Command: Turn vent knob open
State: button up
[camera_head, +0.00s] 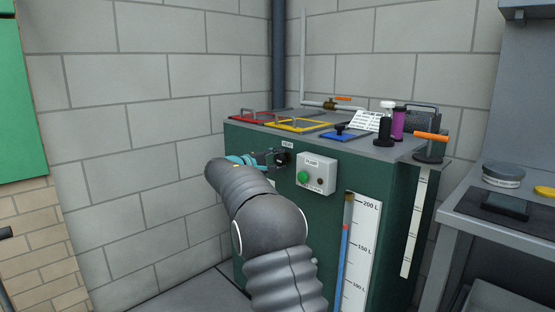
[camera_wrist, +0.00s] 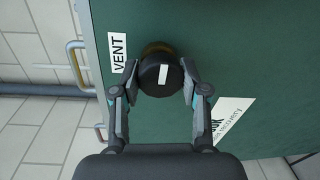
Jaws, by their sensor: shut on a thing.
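The vent knob (camera_wrist: 160,76) is a round black knob with a white bar mark on its face, in the wrist view. It sits on a brass-coloured base on the green panel, beside a white VENT label (camera_wrist: 119,53). My gripper (camera_wrist: 161,80) has one finger on each side of the knob and is shut on it. The white bar stands nearly upright in the wrist view. In the head view my gripper (camera_head: 278,158) is at the upper left of the green tank's front; the knob is mostly hidden there by the gripper.
A PUSH box (camera_head: 317,174) with a green button is just right of my gripper. The green tank (camera_head: 330,235) carries a level scale (camera_head: 361,240), coloured lids and bottles on top. A grey table (camera_head: 490,205) stands at the right. The wall is at the left.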

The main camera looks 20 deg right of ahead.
dwell(0.3)
jog(key=o, duration=1.1)
jog(key=shift+o, duration=0.2)
jog(key=v, duration=1.2)
